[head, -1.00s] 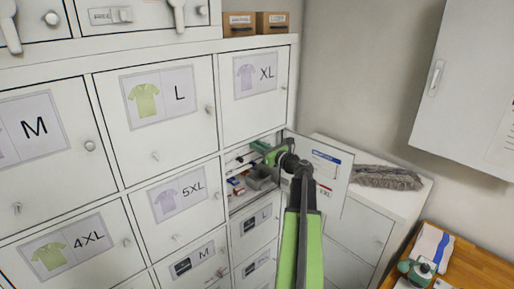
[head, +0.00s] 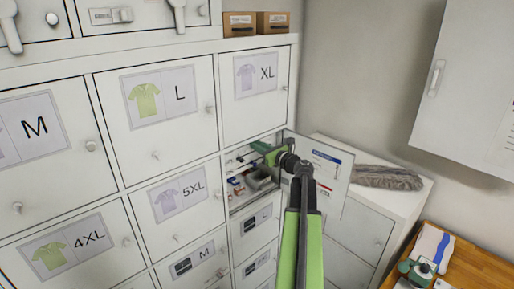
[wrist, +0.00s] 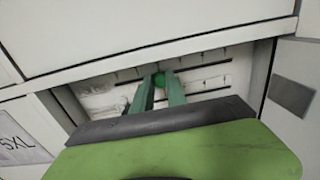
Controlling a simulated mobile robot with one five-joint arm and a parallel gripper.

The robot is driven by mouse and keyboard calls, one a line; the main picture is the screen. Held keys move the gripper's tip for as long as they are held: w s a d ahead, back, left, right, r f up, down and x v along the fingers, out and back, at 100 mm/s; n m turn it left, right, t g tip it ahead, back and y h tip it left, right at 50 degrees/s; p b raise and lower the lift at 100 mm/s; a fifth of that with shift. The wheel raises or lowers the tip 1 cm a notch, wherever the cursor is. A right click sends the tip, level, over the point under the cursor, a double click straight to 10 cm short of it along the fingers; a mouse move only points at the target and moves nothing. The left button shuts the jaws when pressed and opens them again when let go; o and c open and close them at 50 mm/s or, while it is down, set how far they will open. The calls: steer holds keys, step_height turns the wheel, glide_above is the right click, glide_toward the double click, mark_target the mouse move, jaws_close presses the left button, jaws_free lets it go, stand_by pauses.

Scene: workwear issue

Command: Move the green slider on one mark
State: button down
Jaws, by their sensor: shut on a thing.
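The green slider (wrist: 159,79) is a small round green knob in the wrist view, between the tips of my gripper (wrist: 160,84). It sits at a dark slot on the white back panel (wrist: 205,80) of an open locker compartment. My gripper's two green fingers are shut on it. In the head view my gripper (head: 262,147) reaches into the compartment below the XL door, and the slider is hidden there. The marks along the slots are too small to read.
The compartment's open door (head: 328,175) stands to the right of my arm. Small red, white and grey items (head: 240,184) lie low in the compartment. The XL door (head: 255,85) above is closed. A grey mop head (head: 388,177) lies on the white cabinet at right.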

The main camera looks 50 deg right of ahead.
steer(key=d, duration=0.3)
steer(key=shift+s+d, duration=0.15)
steer(key=shift+d, duration=0.15)
steer(key=c, duration=1.3)
jaws_free()
steer(key=s, duration=0.5)
steer(key=s+a, duration=0.1)
steer(key=s, duration=1.1)
steer(key=shift+s+a, duration=0.15)
steer(key=shift+s, duration=0.05)
